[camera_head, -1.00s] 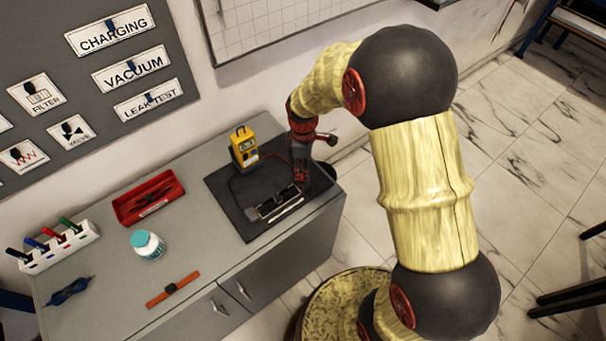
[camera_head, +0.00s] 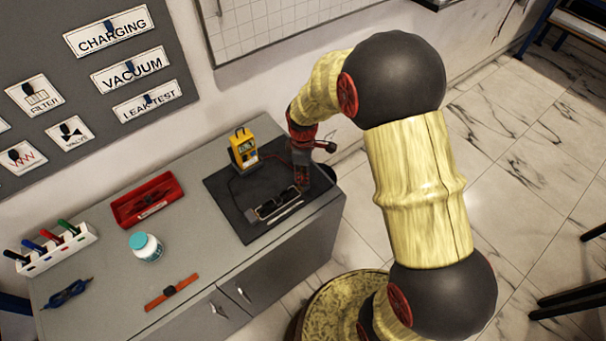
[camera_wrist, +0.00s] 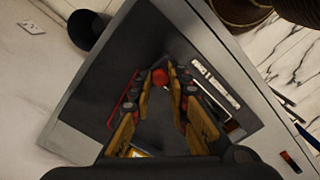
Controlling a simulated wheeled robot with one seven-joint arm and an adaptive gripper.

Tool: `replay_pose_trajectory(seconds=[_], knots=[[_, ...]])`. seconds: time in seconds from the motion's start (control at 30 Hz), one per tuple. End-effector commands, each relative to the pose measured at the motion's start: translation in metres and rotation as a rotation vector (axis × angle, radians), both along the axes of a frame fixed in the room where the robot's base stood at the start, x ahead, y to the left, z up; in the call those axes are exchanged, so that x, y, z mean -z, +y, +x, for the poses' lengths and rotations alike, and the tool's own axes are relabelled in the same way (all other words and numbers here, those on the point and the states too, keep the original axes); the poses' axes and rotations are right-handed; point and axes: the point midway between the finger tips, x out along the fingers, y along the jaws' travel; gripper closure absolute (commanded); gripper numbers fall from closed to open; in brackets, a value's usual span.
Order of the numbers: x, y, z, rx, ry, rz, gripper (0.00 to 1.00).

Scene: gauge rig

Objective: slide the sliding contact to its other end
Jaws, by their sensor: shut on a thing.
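The sliding-contact device (camera_head: 272,208) lies on the black mat, a dark bar with a pale strip along its front edge. Its pale scale strip (camera_wrist: 216,84) shows right of the fingers in the wrist view. My gripper (camera_head: 300,186) reaches down at the device's right end. In the wrist view my gripper (camera_wrist: 159,76) is shut, with a round red knob (camera_wrist: 160,77) at its fingertips; I take this as the knob of the sliding contact. The fingers hide much of the device, and its lower part is hard to make out.
A yellow meter (camera_head: 243,150) stands on the black mat (camera_head: 233,210), with a red lead by it.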

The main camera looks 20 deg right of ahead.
Motion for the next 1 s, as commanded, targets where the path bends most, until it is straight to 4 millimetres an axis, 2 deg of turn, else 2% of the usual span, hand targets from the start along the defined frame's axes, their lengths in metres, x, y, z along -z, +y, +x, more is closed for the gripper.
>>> replay_pose_trajectory(seconds=[0.2, 0.77, 0.87, 1.0], knots=[[0.0, 0.0, 0.0, 0.0, 0.0, 0.0, 1.0], [0.0, -0.001, 0.0, 0.0, 0.001, 0.0, 1.0], [0.0, -0.009, 0.003, 0.002, 0.001, 0.0, 1.0], [-0.001, -0.03, 0.01, 0.005, 0.001, 0.0, 1.0]])
